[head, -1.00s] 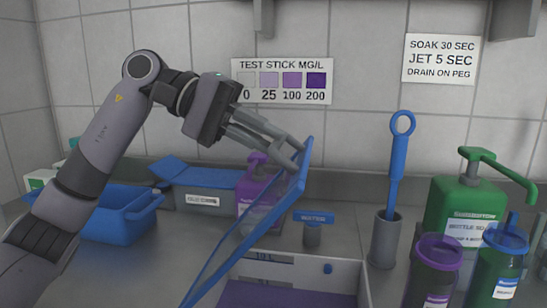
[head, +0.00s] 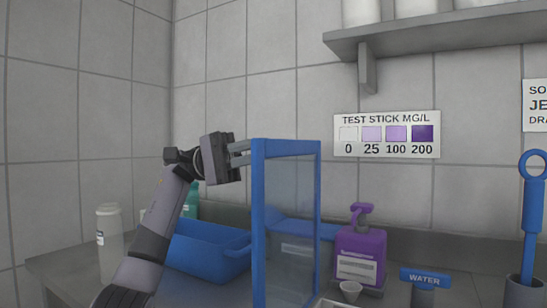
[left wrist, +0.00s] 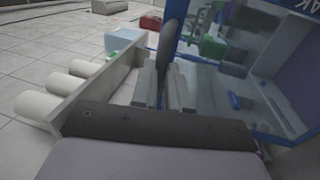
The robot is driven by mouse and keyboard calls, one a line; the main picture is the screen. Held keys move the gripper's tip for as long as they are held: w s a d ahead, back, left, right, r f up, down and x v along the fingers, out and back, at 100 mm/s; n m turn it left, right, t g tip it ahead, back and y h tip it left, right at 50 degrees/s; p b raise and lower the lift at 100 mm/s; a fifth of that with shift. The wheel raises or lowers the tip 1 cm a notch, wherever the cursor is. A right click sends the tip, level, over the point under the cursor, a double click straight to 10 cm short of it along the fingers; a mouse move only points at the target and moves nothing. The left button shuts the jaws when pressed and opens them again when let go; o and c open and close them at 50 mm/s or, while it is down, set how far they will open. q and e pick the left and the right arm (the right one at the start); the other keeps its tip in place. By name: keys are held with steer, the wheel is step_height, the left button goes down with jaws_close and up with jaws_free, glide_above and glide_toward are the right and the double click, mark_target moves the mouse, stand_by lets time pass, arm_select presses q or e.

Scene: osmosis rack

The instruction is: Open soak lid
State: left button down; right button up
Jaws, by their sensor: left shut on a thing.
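The soak lid (head: 258,225) is a clear panel in a blue frame. It stands raised, nearly upright, in the head view. My left gripper (head: 243,153) is at its upper left edge and shut on it. In the left wrist view the fingers (left wrist: 163,92) close around a dark upright piece beside the lid's blue frame (left wrist: 169,45), and part of the lettering on the lid shows at the top right. Only a pale edge of the soak tub (head: 328,302) shows at the bottom of the head view. My right gripper is not in view.
A blue basin (head: 207,250) stands behind my left arm, with a pale bottle (head: 110,235) at far left. A purple pump bottle (head: 361,255), a small cup (head: 349,290), and a WATER sign (head: 425,278) stand right of the lid. A shelf (head: 440,28) hangs above.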

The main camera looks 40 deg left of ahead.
arm_select(q)
steer(key=shift+s+a, duration=0.1)
steer(key=shift+a, duration=0.3)
steer(key=c, duration=1.1)
jaws_free()
steer(key=shift+p+v, duration=0.45)
steer(key=shift+v, duration=3.1)
steer(key=shift+f, duration=0.1)
